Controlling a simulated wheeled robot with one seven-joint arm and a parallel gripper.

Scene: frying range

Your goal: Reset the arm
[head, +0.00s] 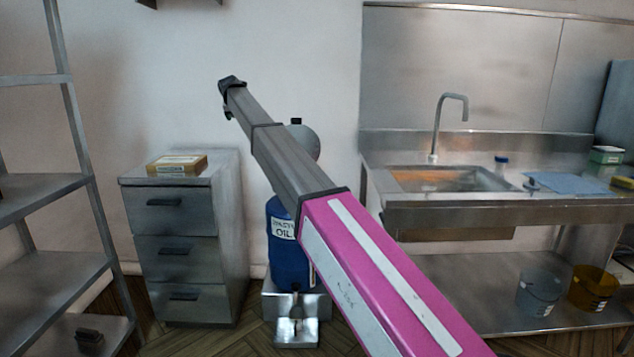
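My arm, pink near the bottom right and grey further out, reaches diagonally up and to the left across the middle of the head view. My gripper (229,83) is the small dark end at the tip of the arm, in front of the bare wall. It is seen at a steep angle and is too small to show whether its fingers are open or shut. I see nothing hanging from it.
A steel drawer cabinet (176,256) with a box (177,165) on top stands left of a blue oil container (286,262), partly hidden by my arm. A steel rack (60,282) stands far left. A sink counter (480,211) fills the right, with buckets below.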

